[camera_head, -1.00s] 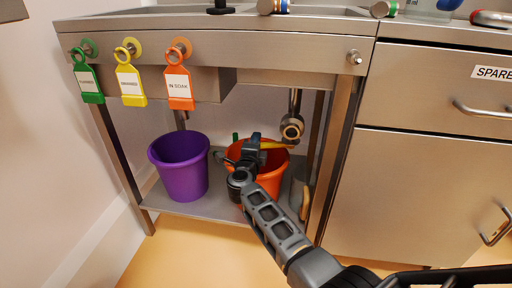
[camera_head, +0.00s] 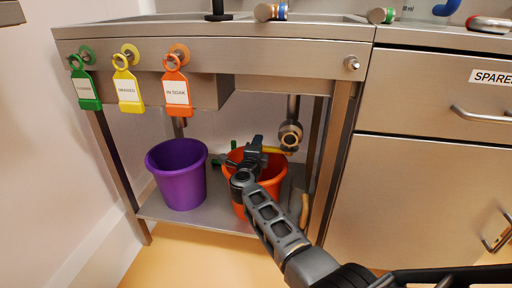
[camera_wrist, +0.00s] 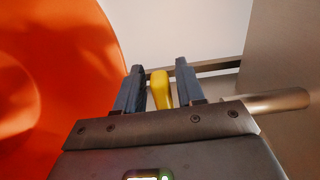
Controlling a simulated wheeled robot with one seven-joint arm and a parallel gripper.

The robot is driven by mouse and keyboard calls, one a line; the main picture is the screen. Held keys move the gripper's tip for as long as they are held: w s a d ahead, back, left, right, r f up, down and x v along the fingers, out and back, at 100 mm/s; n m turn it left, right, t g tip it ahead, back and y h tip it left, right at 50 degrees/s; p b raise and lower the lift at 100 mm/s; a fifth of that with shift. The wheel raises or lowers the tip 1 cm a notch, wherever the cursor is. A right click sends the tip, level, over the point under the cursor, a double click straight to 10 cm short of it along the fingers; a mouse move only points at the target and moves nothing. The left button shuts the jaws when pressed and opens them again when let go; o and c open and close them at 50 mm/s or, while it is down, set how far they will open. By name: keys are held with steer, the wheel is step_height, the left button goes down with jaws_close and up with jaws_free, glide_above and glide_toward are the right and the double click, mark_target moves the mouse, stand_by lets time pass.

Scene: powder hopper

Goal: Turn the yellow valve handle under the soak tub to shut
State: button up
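The yellow valve handle (camera_head: 275,150) sticks out to the left below the metal valve and drain pipe (camera_head: 290,135) under the tub. In the wrist view the yellow handle (camera_wrist: 160,88) stands between the two dark fingers of my gripper (camera_wrist: 160,85). Narrow gaps show on both sides of it, so the fingers are open around the handle and not clamped. In the head view my gripper (camera_head: 255,146) is at the handle's left end, above the orange bucket, and hides part of the handle.
The orange bucket (camera_head: 270,190) stands just below my gripper and fills the left of the wrist view. A purple bucket (camera_head: 178,175) stands left on the lower shelf (camera_head: 215,214). Tags hang on the tub front. A table leg (camera_head: 335,165) is close on the right.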

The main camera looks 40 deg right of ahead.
steer(key=shift+o, duration=0.5)
steer(key=shift+a, duration=0.1)
steer(key=shift+p+v, duration=2.85)
steer(key=shift+v, duration=1.7)
